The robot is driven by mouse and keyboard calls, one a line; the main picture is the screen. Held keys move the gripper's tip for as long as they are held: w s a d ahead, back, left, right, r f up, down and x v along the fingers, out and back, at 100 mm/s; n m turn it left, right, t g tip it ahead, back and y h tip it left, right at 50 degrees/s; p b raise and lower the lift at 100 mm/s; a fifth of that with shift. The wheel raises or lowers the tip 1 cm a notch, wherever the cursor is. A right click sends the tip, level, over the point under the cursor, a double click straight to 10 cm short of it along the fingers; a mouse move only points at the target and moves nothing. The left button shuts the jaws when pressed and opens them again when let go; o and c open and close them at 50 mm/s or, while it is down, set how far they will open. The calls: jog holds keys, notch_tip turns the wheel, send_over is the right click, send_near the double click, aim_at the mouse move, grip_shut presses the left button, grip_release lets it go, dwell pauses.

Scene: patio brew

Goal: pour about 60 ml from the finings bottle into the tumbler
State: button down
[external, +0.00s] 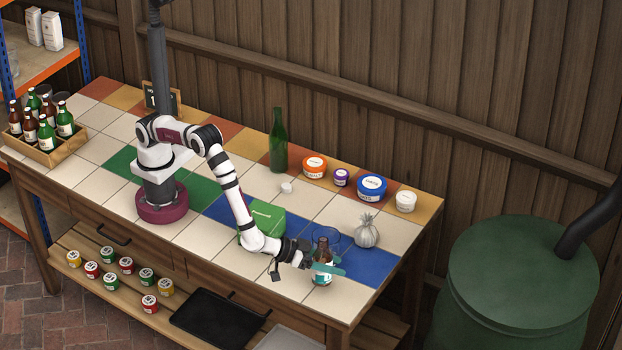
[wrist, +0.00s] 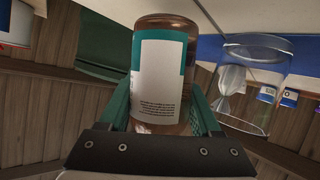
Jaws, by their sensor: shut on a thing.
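The finings bottle (external: 321,281) is brown with a white and teal label. It stands about upright near the front right of the tiled table. My gripper (external: 327,269) is shut on it, with teal fingers on either side of its body. In the wrist view, which looks upside down, the bottle (wrist: 163,75) sits between the fingers (wrist: 160,115). I cannot tell whether its base touches the tiles. The clear tumbler (wrist: 254,85) is beside the bottle in the wrist view and looks empty. In the external view the tumbler (external: 334,236) is just behind the bottle, partly hidden by it.
A tied pale sack (external: 366,233) stands right of the tumbler. A green box (external: 264,216) is beside my forearm. A green bottle (external: 278,142) and several lidded tubs, including a blue one (external: 372,187), line the back. The table's front edge is close to the bottle.

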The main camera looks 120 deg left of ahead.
aim_at(327, 247)
jog(key=shift+n+h, duration=0.3)
jog(key=shift+n, duration=0.2)
notch_tip(327, 247, up, 4)
jog(key=shift+a+r, duration=0.1)
jog(key=shift+a, duration=0.05)
notch_tip(327, 247, down, 2)
jog(key=n+t+h, duration=0.1)
jog(key=n, duration=0.1)
jog(key=n+t+h, duration=0.1)
jog(key=n+h, duration=0.1)
jog(key=shift+f+h, duration=0.2)
jog(key=shift+h, duration=0.1)
jog(key=shift+d+f+n+t+h, duration=0.15)
jog(key=shift+d+n+t+h, duration=0.15)
jog(key=shift+n, duration=0.3)
jog(key=shift+w+d+r+n+h, duration=0.15)
jog(key=shift+r+n+h, duration=0.15)
jog(key=shift+r+n, duration=0.3)
jog(key=shift+a+r+n+t+h, duration=0.3)
jog(key=shift+r+n+t+h, duration=0.1)
jog(key=shift+r+n+t, duration=0.15)
jog(key=shift+r+n+t, duration=0.35)
jog(key=shift+r+n, duration=0.15)
jog(key=shift+n, duration=0.05)
